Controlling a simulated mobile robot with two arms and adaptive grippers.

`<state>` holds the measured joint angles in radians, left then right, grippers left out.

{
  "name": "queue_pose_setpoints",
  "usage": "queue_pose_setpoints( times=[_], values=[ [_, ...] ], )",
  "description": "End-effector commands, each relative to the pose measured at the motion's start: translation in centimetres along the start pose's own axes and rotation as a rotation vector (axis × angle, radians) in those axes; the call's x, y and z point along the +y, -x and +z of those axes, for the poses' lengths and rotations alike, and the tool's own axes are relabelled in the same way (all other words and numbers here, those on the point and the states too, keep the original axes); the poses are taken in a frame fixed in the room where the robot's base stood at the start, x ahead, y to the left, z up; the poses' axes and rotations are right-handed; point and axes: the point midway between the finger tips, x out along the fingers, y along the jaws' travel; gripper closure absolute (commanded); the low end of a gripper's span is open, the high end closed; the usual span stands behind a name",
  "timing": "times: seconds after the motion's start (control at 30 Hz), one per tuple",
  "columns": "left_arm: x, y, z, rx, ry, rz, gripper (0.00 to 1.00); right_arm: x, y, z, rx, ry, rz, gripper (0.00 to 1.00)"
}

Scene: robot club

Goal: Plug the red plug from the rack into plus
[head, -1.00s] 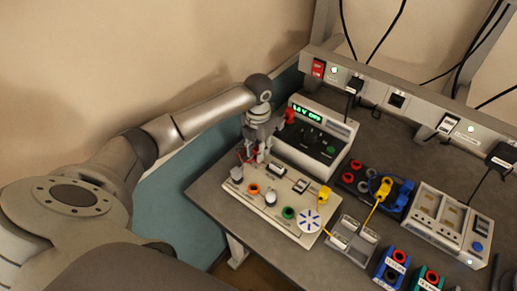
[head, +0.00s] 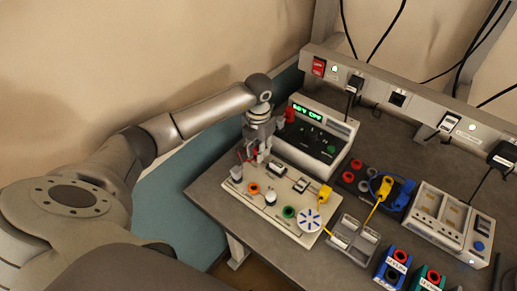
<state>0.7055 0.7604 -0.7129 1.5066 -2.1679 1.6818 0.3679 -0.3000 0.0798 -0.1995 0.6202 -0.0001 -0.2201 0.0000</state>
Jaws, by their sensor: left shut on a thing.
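My left gripper (head: 257,151) reaches in over the back left part of a cream board (head: 246,200) and points down. It is shut on a small red plug (head: 243,154), mostly hidden by the fingers. The plug is close to the board; whether it touches or sits in a socket I cannot tell. The plus marking cannot be read and may be behind the gripper. My right gripper is not in view.
A power supply (head: 318,139) with a green display stands right behind the gripper, a red part (head: 290,116) at its left edge. A socket box (head: 452,222) stands at right.

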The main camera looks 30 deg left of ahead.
Motion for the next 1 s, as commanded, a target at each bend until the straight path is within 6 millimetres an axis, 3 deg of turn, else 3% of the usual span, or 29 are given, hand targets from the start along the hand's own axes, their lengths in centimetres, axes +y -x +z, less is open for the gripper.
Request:
queue_pose_setpoints(
  times=[0.27, 0.3, 0.5, 0.83, 1.0],
  values=[
    [0.0, -0.2, -0.1, 0.002, 0.0, 0.0, 0.99, -0.2, -0.1, 0.0, 0.0, -0.001, -0.002, 0.6],
    [0.0, -0.2, -0.1, 0.003, 0.0, 0.0, 0.75, -0.2, -0.1, 0.0, 0.0, -0.001, -0.002, 0.6],
    [0.0, -0.2, -0.1, 0.002, 0.0, -0.001, 0.53, -0.2, -0.1, 0.0, 0.0, -0.001, -0.002, 0.6],
    [0.0, 0.0, 0.0, 0.001, 0.0, -0.001, 0.53, 0.2, 0.0, 0.1, -0.001, 0.002, 0.002, 0.6],
    [-0.2, 1.0, -0.1, 0.001, 0.001, -0.004, 0.53, 0.1, 1.4, -0.1, 0.0, 0.001, 0.001, 0.6]
  ],
)
